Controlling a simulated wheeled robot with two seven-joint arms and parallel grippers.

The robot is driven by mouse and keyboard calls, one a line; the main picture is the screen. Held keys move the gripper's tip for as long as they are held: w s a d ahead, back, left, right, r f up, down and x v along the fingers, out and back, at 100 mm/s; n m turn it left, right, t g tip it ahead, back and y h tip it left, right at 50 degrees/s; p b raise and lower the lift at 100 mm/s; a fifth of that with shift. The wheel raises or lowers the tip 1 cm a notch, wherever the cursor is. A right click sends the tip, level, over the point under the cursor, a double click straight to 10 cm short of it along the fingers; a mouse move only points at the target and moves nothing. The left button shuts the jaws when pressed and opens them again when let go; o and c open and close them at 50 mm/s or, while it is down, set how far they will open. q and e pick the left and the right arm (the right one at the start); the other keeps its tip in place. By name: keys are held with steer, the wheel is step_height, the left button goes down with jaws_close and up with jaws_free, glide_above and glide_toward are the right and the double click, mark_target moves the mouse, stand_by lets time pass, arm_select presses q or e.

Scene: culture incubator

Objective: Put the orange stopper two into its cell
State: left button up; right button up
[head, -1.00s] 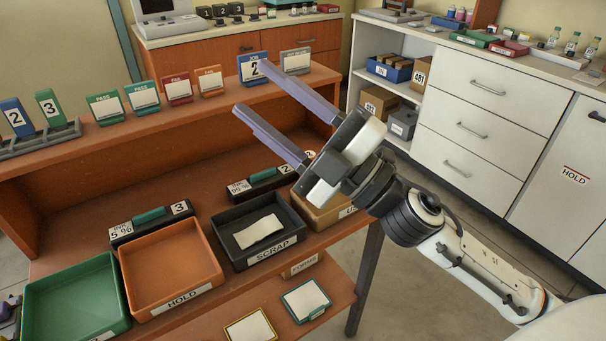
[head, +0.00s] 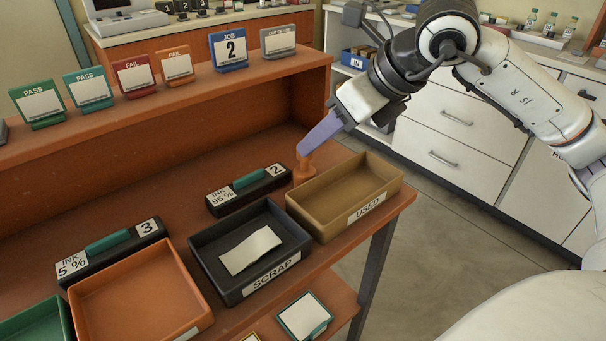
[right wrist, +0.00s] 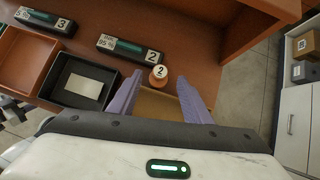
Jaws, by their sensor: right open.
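The orange stopper (head: 303,170) stands on the brown bench shelf, between the black ink block marked 2 and the USED tray. In the right wrist view its round top (right wrist: 159,72) carries a white label with a 2. My right gripper (head: 310,146) is open, its purple fingers pointing down toward the stopper. In the head view a finger covers part of the stopper. In the right wrist view the stopper shows between the two fingertips, with no clear contact. I cannot make out the stopper's cell in these views. My left gripper is not in view.
The tan USED tray (head: 330,215) is right beside the stopper and looks empty. The black ink block (head: 247,190) is on its left. The SCRAP tray (head: 236,288) holds a white sheet. The upper ledge (head: 200,85) carries several upright signs.

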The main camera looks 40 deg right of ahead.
mark_target(305, 170)
steer(key=x, duration=0.7)
steer(key=shift+s, duration=0.1)
steer(key=shift+c, duration=0.3)
steer(key=shift+r, duration=0.1)
jaws_close()
